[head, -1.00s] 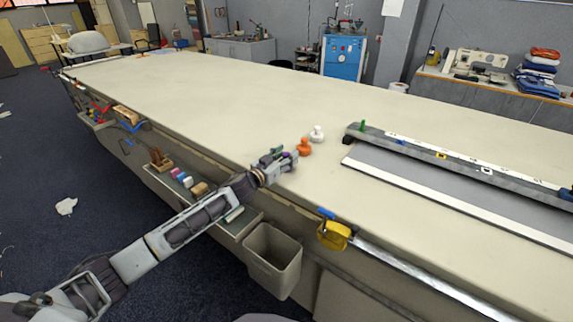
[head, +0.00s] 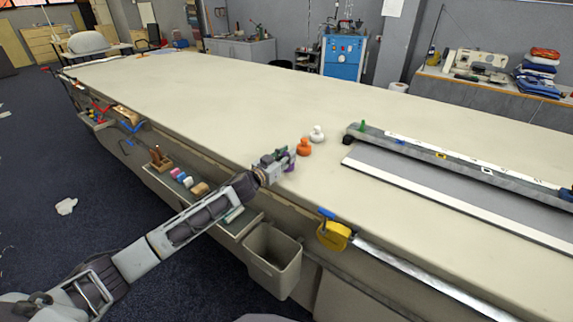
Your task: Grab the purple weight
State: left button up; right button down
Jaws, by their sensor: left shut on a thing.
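My left gripper (head: 286,157) reaches in from the left over the near edge of the long table. It is shut on the purple weight (head: 291,166). Only a small purple patch of the weight shows between and below the fingers; the rest is hidden. I cannot tell whether the weight touches the table. An orange weight (head: 304,147) stands just to the right of the gripper, and a white weight (head: 317,134) stands behind it. My right gripper is out of view.
The cloth table (head: 230,105) is clear to the left and behind. A long cutting rail (head: 450,160) lies to the right. A yellow clamp (head: 333,236) sits on the near edge, and a grey bin (head: 272,258) hangs below.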

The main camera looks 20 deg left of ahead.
pick_arm(q)
grip_shut()
jog(key=shift+r, duration=0.2)
jog(key=shift+w, duration=0.1)
jog(key=shift+r, duration=0.1)
